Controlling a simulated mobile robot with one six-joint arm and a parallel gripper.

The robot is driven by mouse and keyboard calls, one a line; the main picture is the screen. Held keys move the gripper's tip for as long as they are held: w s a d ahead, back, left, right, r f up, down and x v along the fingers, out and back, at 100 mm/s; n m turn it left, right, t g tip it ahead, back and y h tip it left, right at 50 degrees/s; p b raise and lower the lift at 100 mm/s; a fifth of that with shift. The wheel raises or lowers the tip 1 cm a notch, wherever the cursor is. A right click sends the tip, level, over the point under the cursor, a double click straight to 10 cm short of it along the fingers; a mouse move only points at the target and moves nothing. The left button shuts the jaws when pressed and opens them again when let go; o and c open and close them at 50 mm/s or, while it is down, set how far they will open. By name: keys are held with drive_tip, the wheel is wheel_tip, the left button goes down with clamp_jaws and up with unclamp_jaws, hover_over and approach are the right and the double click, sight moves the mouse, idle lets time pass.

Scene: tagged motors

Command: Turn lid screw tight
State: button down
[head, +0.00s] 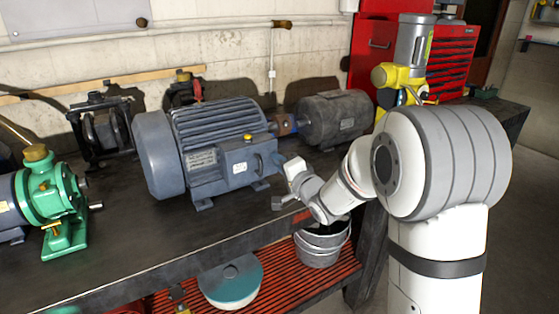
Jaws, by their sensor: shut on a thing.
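A large blue-grey motor (205,140) stands on the dark workbench. My gripper (279,168) reaches in from the right, at the right edge of the terminal box. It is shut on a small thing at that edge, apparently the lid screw. The screw itself is too small and too hidden to make out. I cannot see how far it sits in the lid.
A dark grey motor (335,117) stands behind, joined at the shaft. A green pump (55,200) stands at the left. A yellow and grey machine (405,65) stands at the back right. Metal buckets (320,245) sit on the red lower shelf. The bench front is clear.

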drive_tip(key=shift+d+f+m, duration=0.1)
drive_tip(key=shift+f+m, duration=0.2)
drive_tip(key=shift+m, duration=0.3)
drive_tip(key=c, duration=1.7)
unclamp_jaws()
drive_tip(key=shift+s, duration=0.1)
drive_tip(key=shift+c, duration=0.2)
drive_tip(key=o, duration=0.4)
drive_tip(key=shift+r, duration=0.2)
drive_tip(key=shift+o, duration=0.2)
drive_tip(key=v, duration=0.7)
drive_tip(key=shift+s+d, duration=0.25)
drive_tip(key=shift+s, duration=0.1)
